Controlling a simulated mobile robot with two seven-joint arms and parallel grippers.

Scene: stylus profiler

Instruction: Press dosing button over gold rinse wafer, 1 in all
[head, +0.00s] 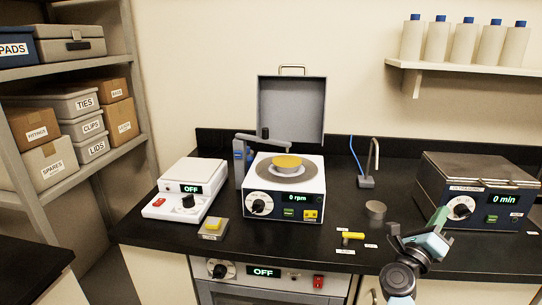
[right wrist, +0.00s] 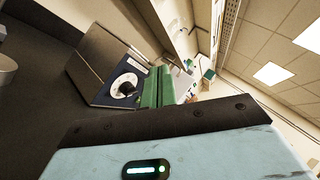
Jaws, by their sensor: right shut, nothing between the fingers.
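A gold wafer (head: 287,161) lies on the round chuck of the white-and-blue spinner (head: 256,181), whose display reads 0 rpm and whose grey lid stands open. A grey dosing arm (head: 262,139) reaches from a post at the left toward the wafer. A small grey box with a yellow top (head: 212,227) sits front left of the spinner; I cannot tell whether it is the dosing button. My right gripper (head: 440,215), with green fingers, is shut and empty at the right, in front of the ultrasonic unit and well away from the wafer. Its fingers show in the right wrist view (right wrist: 158,87). My left gripper is out of view.
The ultrasonic unit (head: 478,190) stands at the right, reading 0 min. A hotplate-like unit (head: 185,189) reads OFF at the left. A yellow-handled piece (head: 352,236), a metal cylinder (head: 376,209) and a thin spout (head: 375,158) stand between spinner and gripper.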

